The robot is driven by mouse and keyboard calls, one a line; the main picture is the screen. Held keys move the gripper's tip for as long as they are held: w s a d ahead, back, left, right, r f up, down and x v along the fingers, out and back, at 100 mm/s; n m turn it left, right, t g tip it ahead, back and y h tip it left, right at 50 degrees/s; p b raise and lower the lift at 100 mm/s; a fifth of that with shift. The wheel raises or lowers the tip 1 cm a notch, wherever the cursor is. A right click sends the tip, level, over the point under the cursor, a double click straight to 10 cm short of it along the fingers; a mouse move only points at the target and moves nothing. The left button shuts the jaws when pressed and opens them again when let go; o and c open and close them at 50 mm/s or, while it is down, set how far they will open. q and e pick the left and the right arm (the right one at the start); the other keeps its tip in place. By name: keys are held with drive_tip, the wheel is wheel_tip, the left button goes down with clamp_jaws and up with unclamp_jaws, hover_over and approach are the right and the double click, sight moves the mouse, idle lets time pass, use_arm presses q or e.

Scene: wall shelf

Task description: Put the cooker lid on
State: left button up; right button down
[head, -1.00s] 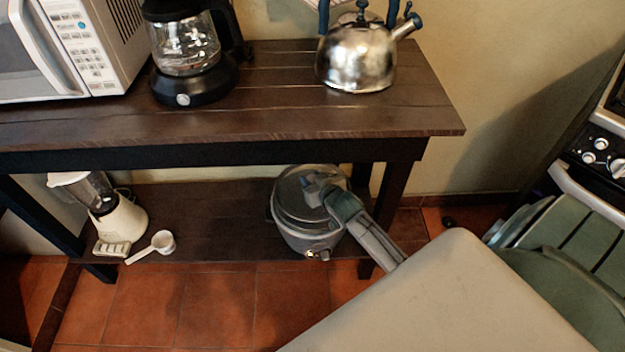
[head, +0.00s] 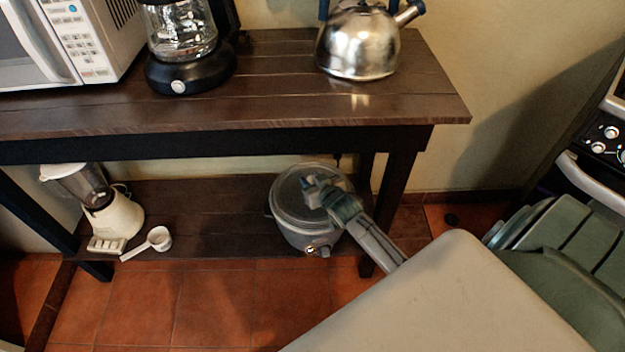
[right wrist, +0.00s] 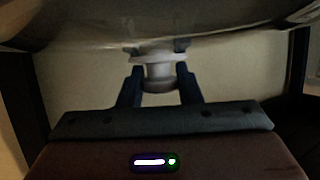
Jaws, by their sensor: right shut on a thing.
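The cooker (head: 297,236) is a round grey pot with a small front knob, standing on the lower shelf at its right end. The clear, rimmed lid (head: 290,184) lies over the cooker's top and looks about level. I cannot tell whether its rim rests fully on the pot. My right gripper (head: 315,191) reaches in from the right and is shut on the lid's knob. My left gripper is not in view.
The lower shelf (head: 200,205) is bare between the cooker and a blender (head: 117,215) with a white scoop (head: 158,240). The tabletop (head: 270,80) hangs above, bearing a microwave, coffee maker and kettle (head: 357,45). A table leg (head: 392,195) stands beside my right arm.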

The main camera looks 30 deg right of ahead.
drive_tip(key=shift+r+p, duration=0.1)
drive_tip(key=shift+p, duration=0.6)
idle(1.3)
drive_tip(key=shift+f, duration=0.4)
idle(0.9)
drive_tip(key=c, duration=0.9)
unclamp_jaws()
drive_tip(key=shift+c, duration=0.2)
drive_tip(key=shift+f, duration=0.1)
